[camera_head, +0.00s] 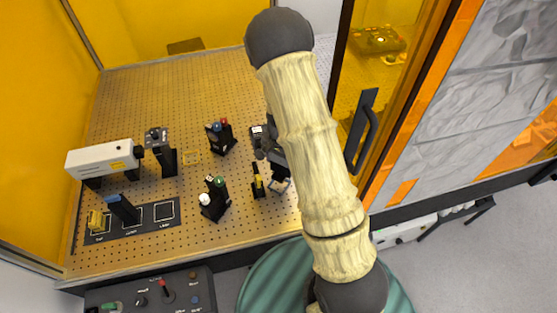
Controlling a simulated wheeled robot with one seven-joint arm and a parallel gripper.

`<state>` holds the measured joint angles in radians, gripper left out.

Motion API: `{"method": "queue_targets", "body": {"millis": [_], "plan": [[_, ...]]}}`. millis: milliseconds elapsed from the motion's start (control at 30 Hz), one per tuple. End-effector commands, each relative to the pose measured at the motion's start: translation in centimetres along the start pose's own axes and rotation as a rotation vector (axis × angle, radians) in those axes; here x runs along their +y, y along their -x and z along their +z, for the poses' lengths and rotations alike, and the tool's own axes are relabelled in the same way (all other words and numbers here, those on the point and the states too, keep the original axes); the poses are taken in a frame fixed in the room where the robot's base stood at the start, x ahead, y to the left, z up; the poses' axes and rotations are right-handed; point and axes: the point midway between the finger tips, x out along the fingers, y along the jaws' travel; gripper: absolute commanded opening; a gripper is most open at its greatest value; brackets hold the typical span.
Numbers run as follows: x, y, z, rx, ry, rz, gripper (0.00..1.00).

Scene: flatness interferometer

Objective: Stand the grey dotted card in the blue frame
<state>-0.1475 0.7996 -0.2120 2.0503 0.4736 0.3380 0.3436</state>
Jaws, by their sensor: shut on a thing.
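My gripper (279,172) is low over the perforated board, partly hidden behind my own arm. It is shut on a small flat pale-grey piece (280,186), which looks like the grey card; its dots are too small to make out. The piece is just right of a black-and-yellow holder (257,184); I cannot tell whether they touch. A dark upright piece with a blue top (122,207), which may be the blue frame, stands at the left on a dark marked mat (147,221), well away from my gripper.
A white instrument box (100,159) and a dark post (166,162) stand at the left. Black blocks with coloured knobs stand mid-board (220,138) and nearer the front (214,200). A control panel (155,296) is below the front edge. The board's back is largely clear.

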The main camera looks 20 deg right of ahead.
Motion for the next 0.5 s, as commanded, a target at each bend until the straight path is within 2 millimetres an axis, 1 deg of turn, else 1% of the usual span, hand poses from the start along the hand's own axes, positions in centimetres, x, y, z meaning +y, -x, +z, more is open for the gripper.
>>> {"method": "queue_targets", "body": {"millis": [500], "plan": [[-0.6,-3.1,0.6,0.0,0.015,0.0,0.42]]}}
